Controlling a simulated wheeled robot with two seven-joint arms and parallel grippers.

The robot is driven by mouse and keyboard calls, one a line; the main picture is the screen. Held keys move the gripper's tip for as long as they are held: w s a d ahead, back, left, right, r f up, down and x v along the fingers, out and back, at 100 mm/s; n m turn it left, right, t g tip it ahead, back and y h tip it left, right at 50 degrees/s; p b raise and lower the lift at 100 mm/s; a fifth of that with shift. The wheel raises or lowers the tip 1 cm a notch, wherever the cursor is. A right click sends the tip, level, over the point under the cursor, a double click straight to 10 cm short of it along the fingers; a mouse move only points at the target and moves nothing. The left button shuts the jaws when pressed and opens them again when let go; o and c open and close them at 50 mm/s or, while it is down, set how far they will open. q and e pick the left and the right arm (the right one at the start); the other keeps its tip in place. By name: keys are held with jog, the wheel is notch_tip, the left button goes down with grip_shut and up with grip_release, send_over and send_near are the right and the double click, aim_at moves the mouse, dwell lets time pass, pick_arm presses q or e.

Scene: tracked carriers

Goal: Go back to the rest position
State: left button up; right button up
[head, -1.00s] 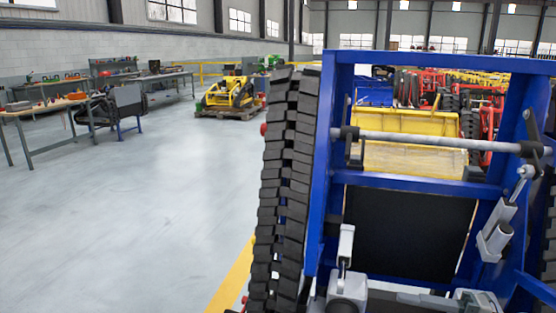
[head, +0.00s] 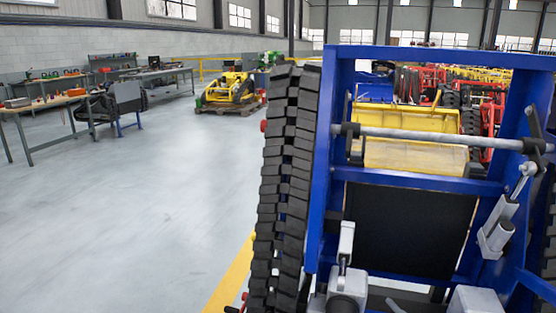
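A tracked carrier with a blue frame (head: 420,183) stands close in front of me, filling the right half of the head view. Its black rubber track (head: 285,180) runs upright along the frame's left side. A grey crossbar (head: 435,139) spans the frame. A black panel (head: 405,228) sits low between the uprights. A pale grey block shows at the bottom edge, right of centre; I cannot tell whether it is part of my arm. Neither gripper can be made out in this view.
Open grey floor (head: 150,220) lies to the left, with a yellow line (head: 232,280) beside the track. Workbenches (head: 45,112) stand along the left wall. A yellow machine (head: 230,90) rests on a pallet behind. More red and yellow machines stand behind the carrier.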

jog(key=s+f+m+g+h, duration=0.7)
jog(key=s+f+m+g, duration=0.25)
jog(key=s+f, duration=0.9)
jog(key=s+a+f+m+g, duration=0.1)
jog(key=s+a+m+g, duration=0.2)
jog(key=s, duration=1.1)
jog(key=w+a+f+n, duration=0.1)
jog(key=w+f, duration=0.2)
jog(key=f, duration=0.5)
jog(key=w+a+f, duration=0.1)
jog(key=w+f, duration=0.1)
jog(key=f, duration=0.7)
pick_arm(q)
jog(key=shift+w+d+r+t+p, duration=0.4)
jog(key=shift+w+d+t+p, duration=0.1)
jog(key=shift+w+d+p, duration=0.15)
pick_arm(e)
jog(key=s+a+f+y, duration=0.1)
jog(key=s+f, duration=0.2)
jog(key=f, duration=1.2)
jog(key=shift+f+t, duration=0.4)
jog(key=shift+t, duration=0.05)
pick_arm(q)
jog(key=shift+s, duration=0.3)
jog(key=shift+a, duration=0.1)
